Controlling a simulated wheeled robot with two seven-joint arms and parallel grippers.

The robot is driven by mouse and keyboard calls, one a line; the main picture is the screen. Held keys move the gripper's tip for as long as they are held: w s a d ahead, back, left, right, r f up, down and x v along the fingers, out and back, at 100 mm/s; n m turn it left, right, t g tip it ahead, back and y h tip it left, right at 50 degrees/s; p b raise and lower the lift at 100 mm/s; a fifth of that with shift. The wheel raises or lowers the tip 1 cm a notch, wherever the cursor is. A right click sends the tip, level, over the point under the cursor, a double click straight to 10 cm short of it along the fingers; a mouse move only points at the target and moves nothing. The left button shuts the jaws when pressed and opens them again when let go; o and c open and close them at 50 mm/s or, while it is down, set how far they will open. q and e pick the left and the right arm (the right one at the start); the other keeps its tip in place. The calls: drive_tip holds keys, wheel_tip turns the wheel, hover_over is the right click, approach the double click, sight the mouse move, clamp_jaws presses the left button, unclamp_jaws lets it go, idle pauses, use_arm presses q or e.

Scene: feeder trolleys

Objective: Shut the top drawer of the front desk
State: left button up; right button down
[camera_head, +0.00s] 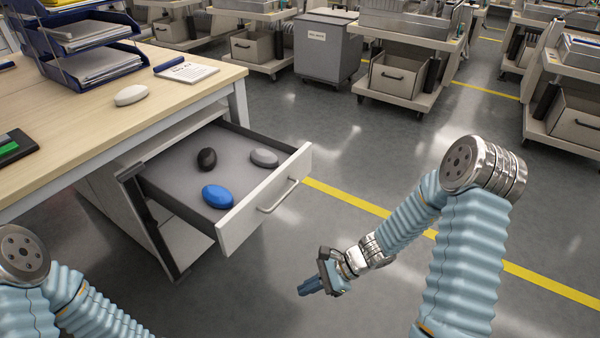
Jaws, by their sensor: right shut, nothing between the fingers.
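The front desk (125,123) stands at the left with a light wood top. Its top drawer (245,222) is pulled out toward the lower right, with a white front and a bar handle (278,195). A blue mouse-shaped object (218,196), a black one (207,158) and a grey one (264,158) lie inside it. My right gripper (310,287) is shut and empty, below and to the right of the drawer front, apart from it. My left arm shows at the lower left, but its gripper is out of the picture.
On the desk are blue paper trays (90,65), a notepad (187,72), a white mouse-shaped object (131,95) and a dark device with a green screen (14,146). A grey bin (326,50) and several trolleys stand behind. The floor around my right gripper is clear.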

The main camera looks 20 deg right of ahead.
drive_tip(key=w+d+r+m+t+y, duration=0.2)
drive_tip(key=w+d+r+m+t, duration=0.5)
drive_tip(key=w+r, duration=0.3)
drive_tip(key=m+t+h, duration=0.1)
drive_tip(key=m+t, duration=0.2)
drive_tip(key=t, duration=0.2)
approach(290, 167)
use_arm(q)
drive_tip(key=shift+d+r+p, duration=0.1)
drive_tip(key=shift+r+p, duration=0.25)
drive_tip(key=shift+p, duration=0.05)
use_arm(e)
drive_tip(key=x, duration=0.6)
drive_tip(key=shift+w+a+f, duration=0.1)
drive_tip(key=shift+w+a, duration=0.15)
drive_tip(key=shift+a, duration=0.05)
